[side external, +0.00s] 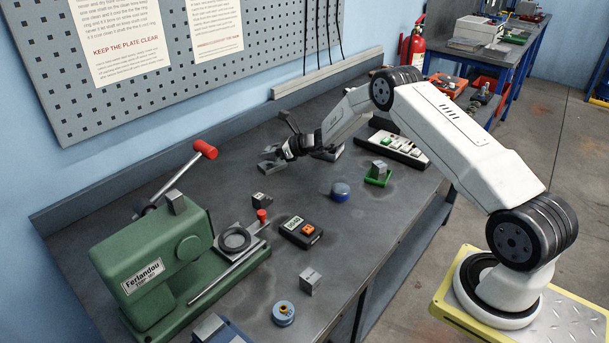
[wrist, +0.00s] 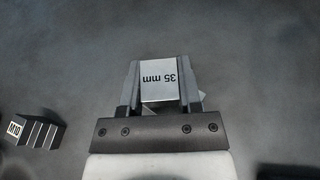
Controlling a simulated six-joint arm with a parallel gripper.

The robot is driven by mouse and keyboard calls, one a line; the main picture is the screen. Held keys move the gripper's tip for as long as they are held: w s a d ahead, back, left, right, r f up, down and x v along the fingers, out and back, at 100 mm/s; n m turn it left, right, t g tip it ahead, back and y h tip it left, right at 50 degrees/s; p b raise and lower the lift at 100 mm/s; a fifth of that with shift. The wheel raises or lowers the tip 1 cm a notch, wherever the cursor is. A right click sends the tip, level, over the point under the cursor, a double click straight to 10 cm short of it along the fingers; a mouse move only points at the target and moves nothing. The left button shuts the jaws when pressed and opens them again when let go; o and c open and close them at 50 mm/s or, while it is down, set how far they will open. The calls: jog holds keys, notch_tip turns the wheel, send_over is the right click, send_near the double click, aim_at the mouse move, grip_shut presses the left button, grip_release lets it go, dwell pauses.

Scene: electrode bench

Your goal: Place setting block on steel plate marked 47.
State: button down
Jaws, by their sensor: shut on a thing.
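My gripper (wrist: 161,68) is shut on a metal setting block (wrist: 160,86) marked "35 mm", which reads upside down in the wrist view. The block sits between the two fingers, and small pale corners show beside and below it. In the side view my gripper (side external: 281,153) is low over the back part of the bench, beside a flat grey metal piece (side external: 269,167). The held block cannot be made out there. No 47 marking can be read in either view, so I cannot tell which piece is the steel plate.
A stepped block (wrist: 36,128) lies left of my gripper in the wrist view. On the bench stand a green press (side external: 160,270), a handheld meter (side external: 300,231), a blue round item (side external: 340,190), a green holder (side external: 378,175), a grey cube (side external: 310,282) and a white-topped tray (side external: 397,148).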

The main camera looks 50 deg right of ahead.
jog(key=shift+f, duration=0.65)
jog(key=shift+f, duration=0.1)
jog(key=shift+c, duration=1.4)
grip_release()
jog(key=shift+f, duration=0.1)
jog(key=shift+s+r, duration=0.1)
jog(key=shift+r, duration=0.15)
jog(key=shift+s+d+r, duration=0.15)
jog(key=shift+s+d, duration=0.1)
jog(key=shift+s, duration=0.1)
jog(key=shift+v, duration=5.5)
jog(key=shift+a, duration=0.2)
